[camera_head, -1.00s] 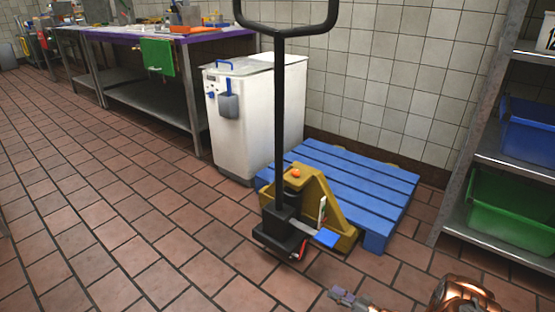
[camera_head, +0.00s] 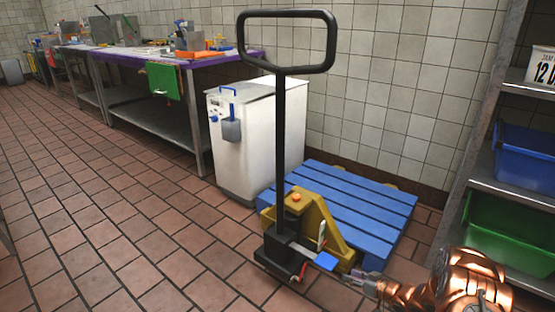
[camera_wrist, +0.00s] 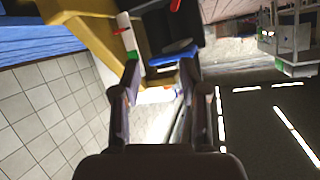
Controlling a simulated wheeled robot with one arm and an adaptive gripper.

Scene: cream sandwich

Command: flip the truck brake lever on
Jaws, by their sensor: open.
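The pallet truck has a yellow body (camera_head: 325,225), a black base and a tall black loop handle (camera_head: 280,130). A blue flat lever (camera_head: 326,261) sticks out low at its right side, beside a white upright strip (camera_head: 321,235). In the wrist view the blue lever (camera_wrist: 172,55) lies just beyond my fingertips, and the white strip (camera_wrist: 128,35) shows a green patch. I cannot tell whether the lever is on or off. My gripper (camera_head: 366,280) is open and empty, just right of the lever. Its fingers (camera_wrist: 158,75) spread on both sides in the wrist view; I see no clear contact.
A blue pallet (camera_head: 365,200) lies behind the truck. A white bin (camera_head: 250,150) stands at its back left. A steel shelf with a blue crate (camera_head: 525,155) and a green crate (camera_head: 505,232) stands at the right. The tiled floor at the left (camera_head: 120,230) is clear.

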